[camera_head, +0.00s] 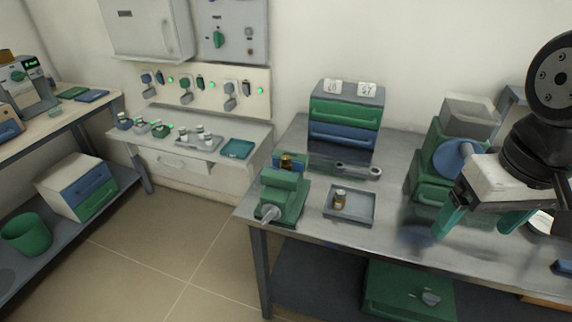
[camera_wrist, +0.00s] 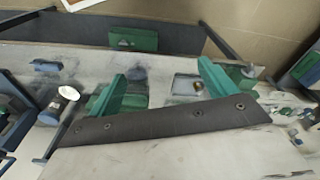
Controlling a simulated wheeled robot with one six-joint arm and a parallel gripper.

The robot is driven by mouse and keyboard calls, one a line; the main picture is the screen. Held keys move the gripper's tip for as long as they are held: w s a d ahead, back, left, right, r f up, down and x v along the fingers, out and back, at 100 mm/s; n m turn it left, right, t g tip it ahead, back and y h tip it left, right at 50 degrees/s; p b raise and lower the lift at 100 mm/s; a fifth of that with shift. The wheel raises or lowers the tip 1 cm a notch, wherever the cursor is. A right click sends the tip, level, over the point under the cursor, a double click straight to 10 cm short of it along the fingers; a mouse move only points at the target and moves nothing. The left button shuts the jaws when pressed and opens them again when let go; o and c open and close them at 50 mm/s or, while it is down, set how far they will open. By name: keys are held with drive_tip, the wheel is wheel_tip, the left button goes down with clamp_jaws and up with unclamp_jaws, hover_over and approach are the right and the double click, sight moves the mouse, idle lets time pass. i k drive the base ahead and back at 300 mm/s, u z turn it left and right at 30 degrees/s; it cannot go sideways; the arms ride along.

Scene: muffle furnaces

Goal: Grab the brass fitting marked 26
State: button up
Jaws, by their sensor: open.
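A small brass fitting (camera_head: 340,199) stands upright in a shallow grey tray (camera_head: 364,216) on the steel bench. It also shows in the wrist view (camera_wrist: 198,86), in the tray between my fingers' directions but farther off. A second brass piece (camera_head: 287,162) sits at a blue block behind the green vise. I cannot read a number on either piece. My gripper (camera_head: 482,222) has two green fingers spread apart, with nothing between them. It hangs above the right part of the bench, well right of the tray; its fingers also show in the wrist view (camera_wrist: 162,68).
A green and blue drawer unit (camera_head: 345,117) with two number cards stands behind the tray. A wrench-like tool (camera_head: 358,170) lies between them. The green vise (camera_head: 284,197) is left of the tray. Green equipment (camera_head: 437,160) stands near my arm. Bench between tray and gripper is clear.

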sight(288, 167)
drive_tip(key=z, duration=2.65)
drive_tip(key=k, duration=0.85)
drive_tip(key=u, duration=1.55)
